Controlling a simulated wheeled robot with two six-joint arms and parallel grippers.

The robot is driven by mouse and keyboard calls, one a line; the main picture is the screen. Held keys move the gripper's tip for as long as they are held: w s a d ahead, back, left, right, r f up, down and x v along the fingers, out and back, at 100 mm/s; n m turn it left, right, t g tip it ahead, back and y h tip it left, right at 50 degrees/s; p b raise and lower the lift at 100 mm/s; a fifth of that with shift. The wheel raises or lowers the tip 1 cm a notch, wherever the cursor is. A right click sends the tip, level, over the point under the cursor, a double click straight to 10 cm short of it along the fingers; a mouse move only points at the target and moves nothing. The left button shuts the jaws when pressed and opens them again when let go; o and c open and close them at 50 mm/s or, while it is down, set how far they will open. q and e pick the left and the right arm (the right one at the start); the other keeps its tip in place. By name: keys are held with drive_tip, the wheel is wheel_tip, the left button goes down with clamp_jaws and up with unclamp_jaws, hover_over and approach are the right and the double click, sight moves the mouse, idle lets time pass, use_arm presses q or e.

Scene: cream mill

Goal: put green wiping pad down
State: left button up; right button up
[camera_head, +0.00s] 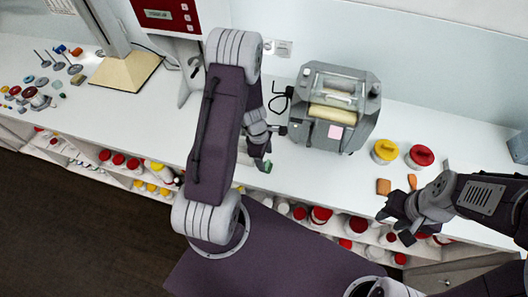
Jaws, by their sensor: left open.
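The green wiping pad (266,167) lies on the white counter (300,172) near its front edge, only a small green part of it showing. My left gripper (259,160) is open and points down just at the pad, its fingers partly covering it. Whether a finger touches the pad cannot be told. My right gripper (395,226) is open and empty at the counter's front edge, right of the mill.
A grey roller mill (334,108) with a pink note stands right of my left gripper. A yellow-lidded jar (384,151), a red-lidded jar (420,157) and an orange block (384,187) are further right. Small tools and discs (40,82) lie far left. Shelves below hold jars.

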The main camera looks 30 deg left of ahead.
use_arm(q)
wheel_tip(320, 180, up, 4)
wheel_tip(320, 180, up, 6)
drive_tip(key=m, duration=0.7)
hover_over(268, 172)
drive_tip(key=s+d+r+m+y, duration=0.2)
drive_tip(key=s+d+r+m, duration=0.35)
drive_tip(key=m, duration=0.75)
wheel_tip(268, 172, down, 9)
drive_tip(key=a+b, duration=0.2)
drive_tip(key=b, duration=0.7)
drive_tip(key=shift+s+t, duration=0.4)
drive_tip(key=shift+s, duration=0.05)
drive_tip(key=shift+s+r, duration=0.15)
